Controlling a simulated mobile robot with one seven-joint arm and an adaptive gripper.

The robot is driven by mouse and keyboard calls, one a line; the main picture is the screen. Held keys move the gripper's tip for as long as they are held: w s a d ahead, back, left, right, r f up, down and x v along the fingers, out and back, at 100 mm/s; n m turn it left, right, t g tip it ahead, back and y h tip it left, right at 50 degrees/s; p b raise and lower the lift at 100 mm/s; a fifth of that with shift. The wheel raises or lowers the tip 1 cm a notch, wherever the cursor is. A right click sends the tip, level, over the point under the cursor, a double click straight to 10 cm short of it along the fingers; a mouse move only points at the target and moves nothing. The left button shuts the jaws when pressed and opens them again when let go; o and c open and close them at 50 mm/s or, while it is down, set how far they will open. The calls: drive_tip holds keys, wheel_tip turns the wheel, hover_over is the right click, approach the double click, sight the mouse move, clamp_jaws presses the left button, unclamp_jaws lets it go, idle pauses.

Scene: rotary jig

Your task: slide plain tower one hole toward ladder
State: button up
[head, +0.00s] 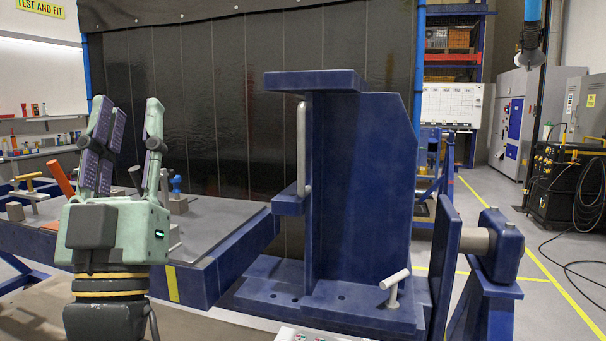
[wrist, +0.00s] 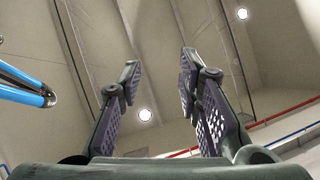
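A tall blue tower (head: 360,190) with a flat top plate, a pale vertical handle (head: 301,150) and a small side ledge stands upright in the head view, right of centre. Its blue base (head: 345,300) has a row of holes. A pale T-handled pin (head: 393,287) stands at the base's right end. I cannot tell whether this is the plain tower, and I cannot make out a ladder. My gripper (head: 127,108) points upward left of the tower, well apart from it. Its fingers are spread and empty, and they also show in the wrist view (wrist: 159,68) against the ceiling.
A table with a blue edge (head: 235,255) holds clamps and handled tools (head: 30,190) behind my gripper. A blue upright plate and pivot block (head: 497,245) stand right of the tower. A dark curtain (head: 220,100) hangs behind. Open floor (head: 555,245) lies at right.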

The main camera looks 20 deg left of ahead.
drive_tip(key=w+d+f+m+g+h+b, duration=0.15)
drive_tip(key=w+d+f+m+h, duration=0.4)
drive_tip(key=w+h, duration=0.55)
drive_tip(key=m+g+h, duration=0.2)
drive_tip(key=g+h, duration=0.2)
drive_tip(key=h, duration=0.1)
approach(299, 153)
drive_tip(key=p+x, duration=0.2)
drive_tip(key=x, duration=0.7)
drive_tip(key=shift+d+r+p, duration=0.1)
drive_tip(key=shift+p, duration=0.25)
drive_tip(key=shift+x, duration=0.75)
clamp_jaws()
